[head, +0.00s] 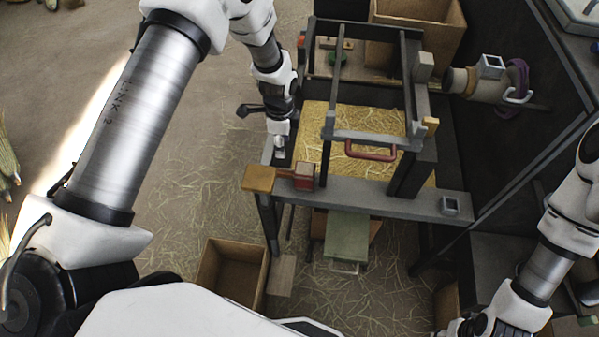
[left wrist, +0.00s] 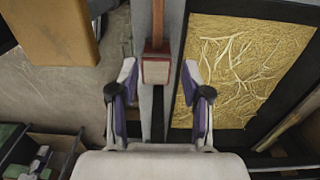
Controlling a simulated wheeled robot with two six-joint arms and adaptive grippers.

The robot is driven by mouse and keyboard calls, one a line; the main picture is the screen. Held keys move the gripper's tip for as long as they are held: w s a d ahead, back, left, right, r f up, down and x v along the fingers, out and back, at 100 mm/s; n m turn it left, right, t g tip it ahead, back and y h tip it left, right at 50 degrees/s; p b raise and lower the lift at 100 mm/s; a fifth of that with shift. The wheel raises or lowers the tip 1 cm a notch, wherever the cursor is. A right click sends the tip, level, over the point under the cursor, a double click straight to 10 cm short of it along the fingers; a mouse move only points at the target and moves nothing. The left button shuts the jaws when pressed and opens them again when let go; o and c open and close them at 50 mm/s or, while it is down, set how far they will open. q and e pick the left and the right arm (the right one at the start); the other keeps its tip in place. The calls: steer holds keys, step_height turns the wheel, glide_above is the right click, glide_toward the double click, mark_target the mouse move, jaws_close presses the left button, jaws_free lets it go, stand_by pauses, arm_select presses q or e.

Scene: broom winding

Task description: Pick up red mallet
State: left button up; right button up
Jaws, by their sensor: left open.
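The red mallet's squarish red head (head: 303,177) rests at the front left of the grey frame's beam, beside a tan block (head: 258,179). In the left wrist view, the mallet head (left wrist: 156,67) shows a pale face, and a brown handle runs up from it. My left gripper (head: 279,145) is above and just behind the head in the head view. In the left wrist view, its open fingers (left wrist: 159,105) stand on either side of the space below the head, with nothing between them. My right gripper (head: 478,327) is partly cut off at the bottom edge.
The dark frame surrounds a straw bed (head: 362,130) to the right of my left gripper, with a red handle (head: 370,152) on its crossbar. A cardboard box (head: 232,270) stands on the floor below. A cylindrical part (head: 462,80) is at the right.

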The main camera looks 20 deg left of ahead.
arm_select(q)
steer(key=s+f+b, duration=0.1)
steer(key=f+b, duration=0.1)
steer(key=b, duration=0.5)
glide_above(285, 172)
step_height(285, 172, down, 6)
steer(key=shift+a, duration=0.15)
steer(key=shift+s+f, duration=0.15)
steer(key=shift+f, duration=0.45)
steer(key=f, duration=0.2)
steer(key=f+p, duration=0.1)
steer(key=f, duration=0.1)
steer(key=f+p, duration=0.1)
steer(key=f, duration=0.1)
steer(key=shift+w, duration=0.25)
steer(key=shift+d, duration=0.2)
jaws_close()
arm_select(e)
steer(key=f, duration=0.5)
steer(key=shift+s+d+f, duration=0.2)
steer(key=shift+s+f, duration=0.15)
